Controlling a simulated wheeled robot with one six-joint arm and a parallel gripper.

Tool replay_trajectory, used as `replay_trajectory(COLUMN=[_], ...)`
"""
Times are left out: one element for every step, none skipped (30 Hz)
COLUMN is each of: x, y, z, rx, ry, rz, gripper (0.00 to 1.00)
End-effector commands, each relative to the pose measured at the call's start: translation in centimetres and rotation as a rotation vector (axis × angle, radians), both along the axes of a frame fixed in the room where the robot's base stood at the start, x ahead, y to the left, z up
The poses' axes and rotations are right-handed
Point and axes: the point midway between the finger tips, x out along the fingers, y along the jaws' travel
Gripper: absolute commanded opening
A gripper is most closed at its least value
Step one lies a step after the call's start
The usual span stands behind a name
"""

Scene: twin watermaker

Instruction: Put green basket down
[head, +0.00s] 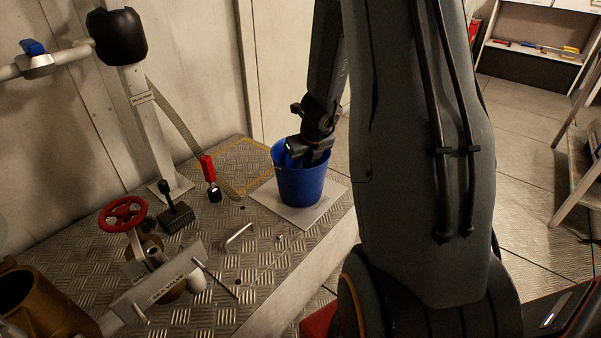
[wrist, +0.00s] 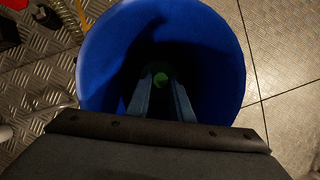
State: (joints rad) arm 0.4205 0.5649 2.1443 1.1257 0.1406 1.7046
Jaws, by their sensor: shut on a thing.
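A blue bucket (head: 299,186) stands upright on a pale square plate on the raised metal platform. My gripper (head: 308,152) reaches down into it from above. In the wrist view the bucket's blue wall (wrist: 215,60) surrounds my two fingers (wrist: 161,84). A small patch of green, part of the green basket (wrist: 160,77), shows between the fingertips, deep in the dark bucket. My gripper is shut on it. Most of the basket is hidden by shadow and the fingers, and I cannot tell whether it touches the bottom.
The pale plate (head: 327,198) lies near the platform's right edge. To the left are a red valve wheel (head: 123,213), a red-handled valve (head: 208,170), a bent metal handle (head: 239,235) and a white post (head: 145,130). Tiled floor (head: 525,140) is open on the right.

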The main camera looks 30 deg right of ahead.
Motion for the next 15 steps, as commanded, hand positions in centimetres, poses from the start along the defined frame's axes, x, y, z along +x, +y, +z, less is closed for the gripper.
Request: replay_trajectory(x=[0.05, 0.04, 0.02, 0.01, 0.0, -0.01, 0.0, 0.0, 0.01, 0.01, 0.02, 0.02, 0.0, 0.0, -0.02], y=[-0.02, -0.02, -0.02, -0.02, -0.02, -0.02, -0.02, -0.02, -0.02, -0.02, -0.02, -0.02, -0.02, -0.02, -0.02], z=[-0.29, -0.28, -0.23, -0.18, -0.14, -0.12, -0.12, -0.12, -0.15, -0.22, -0.31, -0.45, -0.48, -0.41, -0.38], rx=[0.0, 0.0, 0.0, 0.0, 0.0, 0.0, 0.0, 0.0, 0.0, 0.0, 0.0, 0.0, 0.0, 0.0, 0.0], ry=[-0.001, -0.001, -0.001, -0.001, -0.001, -0.001, -0.001, -0.001, -0.001, -0.001, -0.001, -0.001, -0.001, -0.001, -0.001], rz=[0.0, 0.0, 0.0, 0.0, 0.0, 0.0, 0.0, 0.0, 0.0, 0.0, 0.0, 0.0, 0.0, 0.0, 0.0], gripper=[0.0, 0.0, 0.0, 0.0, 0.0, 0.0, 0.0, 0.0, 0.0, 0.0, 0.0, 0.0, 0.21, 0.26, 0.33])
